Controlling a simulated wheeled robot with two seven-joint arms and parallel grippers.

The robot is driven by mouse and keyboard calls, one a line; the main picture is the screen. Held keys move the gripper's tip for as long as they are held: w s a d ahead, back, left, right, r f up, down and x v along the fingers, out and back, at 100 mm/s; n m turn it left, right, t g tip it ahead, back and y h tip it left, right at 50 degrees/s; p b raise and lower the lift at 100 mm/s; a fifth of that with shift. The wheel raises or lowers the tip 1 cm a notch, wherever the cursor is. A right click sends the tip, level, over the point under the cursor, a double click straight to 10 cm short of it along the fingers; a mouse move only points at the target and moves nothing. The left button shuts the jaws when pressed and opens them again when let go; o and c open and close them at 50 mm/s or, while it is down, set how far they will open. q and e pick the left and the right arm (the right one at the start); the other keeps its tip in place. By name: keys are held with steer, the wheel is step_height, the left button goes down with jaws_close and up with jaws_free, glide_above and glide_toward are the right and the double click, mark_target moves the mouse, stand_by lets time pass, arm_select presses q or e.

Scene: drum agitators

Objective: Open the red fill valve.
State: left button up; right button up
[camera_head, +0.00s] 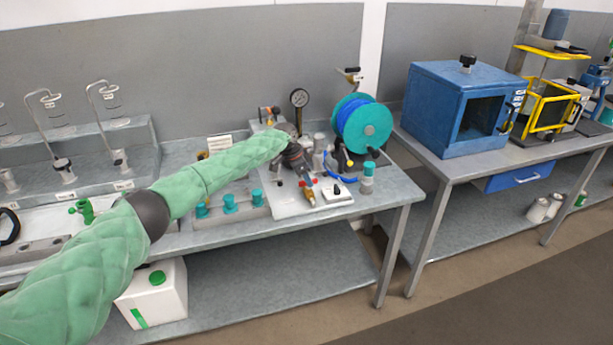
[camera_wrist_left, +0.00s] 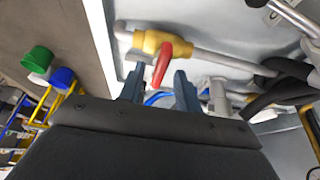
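The red fill valve shows best in the left wrist view: a red lever handle (camera_wrist_left: 163,62) on a yellow valve body (camera_wrist_left: 155,42), in line with a grey pipe. My left gripper (camera_wrist_left: 157,88) is open, one dark finger on each side of the handle's free end. I cannot tell whether either finger touches the handle. In the head view my left gripper (camera_head: 304,178) is over the white plate on the left bench, and the red handle (camera_head: 309,194) shows small at its tip, beside the brass body (camera_head: 311,203). My right gripper is not in view.
A blue cabinet (camera_head: 450,105) stands on the right bench.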

arm_select(q)
steer(key=shift+f, duration=0.2)
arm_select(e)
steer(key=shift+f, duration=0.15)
arm_select(q)
steer(key=shift+c, duration=0.4)
steer(key=shift+r, duration=0.1)
jaws_close()
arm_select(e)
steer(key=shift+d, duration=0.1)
